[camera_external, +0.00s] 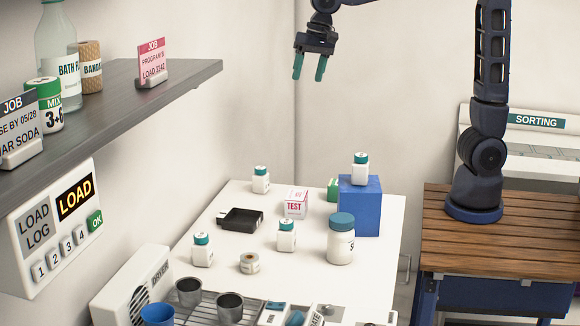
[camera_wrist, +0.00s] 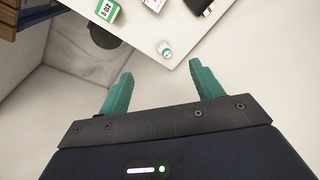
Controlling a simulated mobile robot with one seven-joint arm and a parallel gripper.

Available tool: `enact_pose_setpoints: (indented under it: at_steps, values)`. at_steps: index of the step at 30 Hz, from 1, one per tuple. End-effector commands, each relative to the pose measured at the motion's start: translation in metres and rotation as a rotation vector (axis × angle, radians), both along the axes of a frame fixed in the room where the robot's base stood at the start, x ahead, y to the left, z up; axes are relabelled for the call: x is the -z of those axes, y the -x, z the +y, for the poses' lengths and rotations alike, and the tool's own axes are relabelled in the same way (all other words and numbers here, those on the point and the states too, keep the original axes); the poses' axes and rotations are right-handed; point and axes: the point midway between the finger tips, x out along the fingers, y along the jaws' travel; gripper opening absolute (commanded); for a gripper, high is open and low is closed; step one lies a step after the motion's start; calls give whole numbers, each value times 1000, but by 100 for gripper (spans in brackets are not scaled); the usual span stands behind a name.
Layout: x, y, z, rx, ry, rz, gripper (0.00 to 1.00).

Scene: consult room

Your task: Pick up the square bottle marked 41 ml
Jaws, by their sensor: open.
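Several small white bottles with teal caps stand on the white table: one at the back left (camera_external: 261,181), one at the middle (camera_external: 286,237), one at the front left (camera_external: 202,251), and one on top of a blue block (camera_external: 360,169). Their labels are too small to read, so I cannot tell which is marked 41 ml. A small white bottle (camera_wrist: 165,49) shows near the table edge in the wrist view, beyond my fingertips. My gripper (camera_external: 309,69) is open and empty, high above the table's back; its two teal fingers (camera_wrist: 161,72) stand apart.
The white table (camera_external: 375,285) also holds a blue block (camera_external: 360,212), a larger round jar (camera_external: 341,245), a TEST box (camera_external: 295,205), a black tray (camera_external: 240,219), a tape roll (camera_external: 249,263) and a rack with cups (camera_external: 230,306). A shelf (camera_external: 130,90) juts out at left.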

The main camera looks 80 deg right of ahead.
Motion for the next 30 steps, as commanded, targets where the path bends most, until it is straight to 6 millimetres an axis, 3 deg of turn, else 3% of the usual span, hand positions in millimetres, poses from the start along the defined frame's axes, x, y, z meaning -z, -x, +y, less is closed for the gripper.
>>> enact_pose_setpoints:
  at_steps: [6,15,21,30]
  values:
    - [18,-55,60,127,-22,57,65]
    - [58,-115,149,311,-35,124,65]
    - [95,-145,213,433,-33,162,65]
    - [165,-170,315,615,-17,207,65]
